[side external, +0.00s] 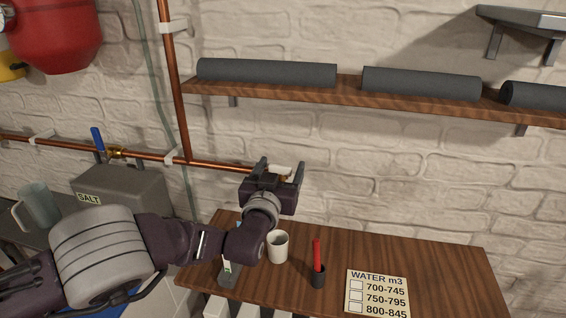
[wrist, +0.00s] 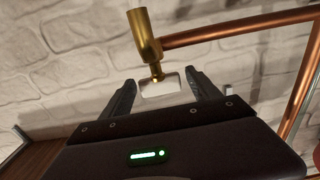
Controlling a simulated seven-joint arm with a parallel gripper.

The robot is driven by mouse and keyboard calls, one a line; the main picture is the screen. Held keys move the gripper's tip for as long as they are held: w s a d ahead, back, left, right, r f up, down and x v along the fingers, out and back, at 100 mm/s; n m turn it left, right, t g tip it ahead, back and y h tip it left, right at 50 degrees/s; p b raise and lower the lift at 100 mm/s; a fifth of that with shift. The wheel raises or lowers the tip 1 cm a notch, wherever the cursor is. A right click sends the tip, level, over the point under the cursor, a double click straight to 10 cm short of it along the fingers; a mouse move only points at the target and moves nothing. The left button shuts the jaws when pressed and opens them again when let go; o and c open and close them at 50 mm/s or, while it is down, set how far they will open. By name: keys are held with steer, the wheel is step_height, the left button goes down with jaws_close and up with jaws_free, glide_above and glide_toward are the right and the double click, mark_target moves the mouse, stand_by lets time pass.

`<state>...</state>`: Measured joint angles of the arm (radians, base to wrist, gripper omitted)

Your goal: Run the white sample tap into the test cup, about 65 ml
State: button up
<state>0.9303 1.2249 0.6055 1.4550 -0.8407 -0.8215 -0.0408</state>
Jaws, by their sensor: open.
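The white tap handle (wrist: 172,87) is on a brass tap body (wrist: 145,35) at the end of a copper pipe. My gripper (wrist: 161,82) is open, with one finger on each side of the handle and a visible gap to each. In the side view my gripper (side external: 281,170) is at the pipe's right end, and the white handle (side external: 281,169) shows between its fingers; the tap's brass body is hidden there. The white test cup (side external: 278,250) stands upright on the wooden table, below my gripper. The inside of the cup looks greyish; I cannot tell whether it holds water.
On the table (side external: 430,258) stand a dark holder with a red pen (side external: 318,262) and a WATER m3 card (side external: 377,294). A grey device (side external: 230,270) is beside the cup, partly behind my arm. A wooden shelf (side external: 420,102) with dark rolls runs above. The copper pipe (wrist: 240,28) passes close to my gripper.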

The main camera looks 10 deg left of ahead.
steer(key=shift+w, duration=1.35)
steer(key=c, duration=1.4)
steer(key=shift+o, duration=0.2)
steer(key=shift+a+n+g+y, duration=0.15)
steer(key=shift+n+y, duration=0.6)
steer(key=shift+y, duration=0.35)
steer(key=shift+a+n+g+y, duration=0.15)
steer(key=shift+n+y, duration=0.6)
steer(key=shift+y, duration=0.35)
steer(key=shift+s+a+y, duration=0.1)
steer(key=shift+a+y, duration=0.1)
steer(key=shift+y, duration=0.2)
steer(key=o, duration=1.4)
steer(key=shift+c, duration=0.2)
steer(key=v, duration=1)
steer(key=x, duration=0.7)
